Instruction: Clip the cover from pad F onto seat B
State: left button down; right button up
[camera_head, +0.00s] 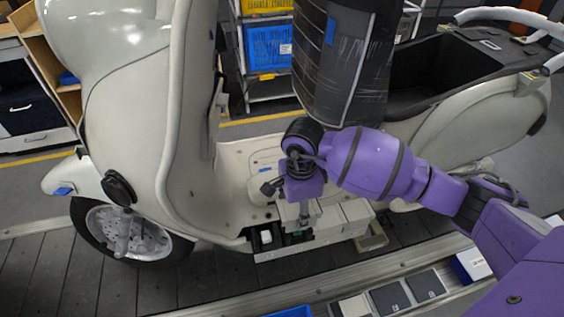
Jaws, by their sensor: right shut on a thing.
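My right gripper (299,232) points down at the row of seats (266,252) along the near edge of the scooter's floor. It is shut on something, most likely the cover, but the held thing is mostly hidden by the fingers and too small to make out. Dark open slots show left of the fingers, with a small white part in one. Pale blocks (355,211) stand to the right in the same row. I cannot read letters on the seats. Flat pads (390,297) lie at the bottom, some dark and one pale; their letters are unreadable. My left gripper is not in view.
A cream scooter (130,85) stands on the dark slat conveyor (60,270), its front shield close left of my arm. A black wrapped column (335,60) hangs behind my wrist. A small olive tray (372,238) and a white box (470,263) lie to the right.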

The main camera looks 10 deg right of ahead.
jog(key=shift+f+b, duration=0.35)
jog(key=shift+f, duration=0.6)
jog(key=shift+f+b, duration=0.7)
jog(key=shift+f, duration=0.8)
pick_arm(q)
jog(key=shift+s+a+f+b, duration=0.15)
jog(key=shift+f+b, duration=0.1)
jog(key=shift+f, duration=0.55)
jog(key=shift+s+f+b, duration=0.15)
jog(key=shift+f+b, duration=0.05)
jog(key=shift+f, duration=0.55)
pick_arm(e)
jog(key=shift+f, duration=0.85)
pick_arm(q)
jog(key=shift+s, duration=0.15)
pick_arm(e)
jog(key=shift+f, duration=0.3)
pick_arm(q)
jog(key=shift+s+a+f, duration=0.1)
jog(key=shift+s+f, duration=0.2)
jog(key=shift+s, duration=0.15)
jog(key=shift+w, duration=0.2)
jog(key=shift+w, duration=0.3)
pick_arm(e)
jog(key=shift+f, duration=0.1)
